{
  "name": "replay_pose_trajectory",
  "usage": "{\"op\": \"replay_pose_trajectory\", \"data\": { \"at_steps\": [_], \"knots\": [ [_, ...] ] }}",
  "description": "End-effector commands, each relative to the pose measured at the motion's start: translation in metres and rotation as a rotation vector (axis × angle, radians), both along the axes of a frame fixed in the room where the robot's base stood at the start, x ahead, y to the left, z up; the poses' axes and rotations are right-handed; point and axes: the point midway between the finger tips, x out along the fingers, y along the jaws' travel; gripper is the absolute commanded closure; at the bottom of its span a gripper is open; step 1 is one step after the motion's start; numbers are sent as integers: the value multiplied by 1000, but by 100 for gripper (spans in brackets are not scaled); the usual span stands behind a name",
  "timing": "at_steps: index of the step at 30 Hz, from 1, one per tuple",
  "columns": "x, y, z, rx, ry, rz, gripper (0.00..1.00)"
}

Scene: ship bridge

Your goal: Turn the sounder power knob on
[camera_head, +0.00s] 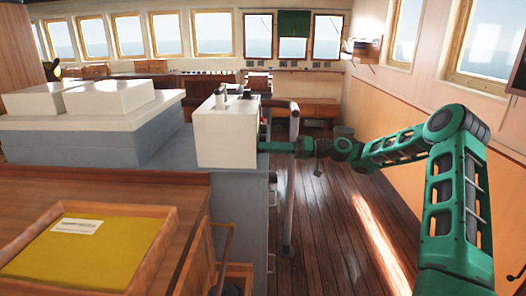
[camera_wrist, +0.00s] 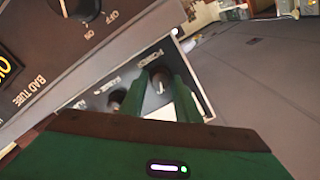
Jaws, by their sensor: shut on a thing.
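The sounder appears to be the white box (camera_head: 226,138) on the grey cabinet in the head view. My gripper (camera_head: 266,146) reaches its right-hand face from the right; the head view does not show the knob there.
A second dark knob (camera_wrist: 117,97) is close to the left finger in the wrist view. A larger knob (camera_wrist: 80,8) with OFF lettering is at top left. A vertical rail (camera_head: 291,180) stands beside the cabinet. The wooden floor (camera_head: 335,235) is open to the right.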

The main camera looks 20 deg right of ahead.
Motion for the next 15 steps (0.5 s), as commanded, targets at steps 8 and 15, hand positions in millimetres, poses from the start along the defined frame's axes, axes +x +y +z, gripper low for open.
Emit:
{"op": "replay_pose_trajectory", "data": {
  "at_steps": [8, 15],
  "knots": [
    [4, -8, -7, 57, 206, -18, 93],
    [3, -7, -7, 91, 307, -16, 94]
  ]
}}
